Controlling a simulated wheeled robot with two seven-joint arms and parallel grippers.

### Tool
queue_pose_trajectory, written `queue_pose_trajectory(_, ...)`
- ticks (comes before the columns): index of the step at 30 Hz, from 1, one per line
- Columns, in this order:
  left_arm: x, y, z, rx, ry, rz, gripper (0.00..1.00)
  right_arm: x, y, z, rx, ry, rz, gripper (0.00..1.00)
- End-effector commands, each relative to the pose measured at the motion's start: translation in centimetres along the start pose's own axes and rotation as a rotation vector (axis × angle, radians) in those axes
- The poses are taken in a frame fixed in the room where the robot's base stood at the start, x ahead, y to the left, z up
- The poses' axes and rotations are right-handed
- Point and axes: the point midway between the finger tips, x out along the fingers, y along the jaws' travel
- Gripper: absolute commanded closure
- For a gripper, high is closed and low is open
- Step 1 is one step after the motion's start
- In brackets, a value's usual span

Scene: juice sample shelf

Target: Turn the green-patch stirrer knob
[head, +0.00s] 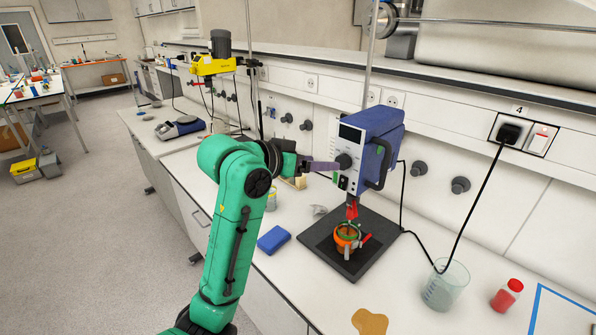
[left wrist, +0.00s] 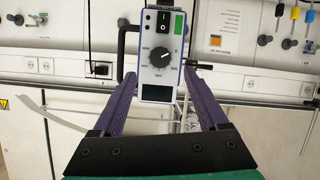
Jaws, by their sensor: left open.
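The blue stirrer (head: 378,150) stands at the wall over the bench, its white front panel facing my left arm. A round dark knob (head: 344,161) is on that panel; it also shows in the left wrist view (left wrist: 160,57), with a scale around it. A green patch (left wrist: 179,23) sits beside a black switch on the same panel. My left gripper (head: 330,166) is open, its purple fingers (left wrist: 160,76) on either side of the panel's lower part in the wrist view. The knob lies between and beyond the fingertips, with no visible contact. My right gripper is out of view.
Below the stirrer, an orange vessel (head: 347,238) stands on a dark base plate (head: 322,246). A blue box (head: 273,239), a clear beaker (head: 445,285) and a red-capped bottle (head: 507,294) are on the bench. A black cable (head: 476,205) hangs at the right. A yellow stirrer (head: 213,66) stands farther back.

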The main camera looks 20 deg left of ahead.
Motion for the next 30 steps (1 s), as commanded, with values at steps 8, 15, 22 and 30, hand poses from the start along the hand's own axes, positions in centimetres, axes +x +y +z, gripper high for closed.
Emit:
queue_pose_trajectory(8,-6.3,0.0,0.1,0.001,0.001,-0.001,0.24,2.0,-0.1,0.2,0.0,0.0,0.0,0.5)
queue_pose_trajectory(15,-7.1,0.0,0.1,-0.001,-0.002,0.0,0.24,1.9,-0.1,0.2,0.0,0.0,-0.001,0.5)
queue_pose_trajectory(22,-7.0,0.0,0.1,-0.001,-0.002,0.0,0.24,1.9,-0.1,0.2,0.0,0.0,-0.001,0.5)
queue_pose_trajectory(30,-3.5,-1.7,8.5,-0.039,-0.166,-0.065,0.24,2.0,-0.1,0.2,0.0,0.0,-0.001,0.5)
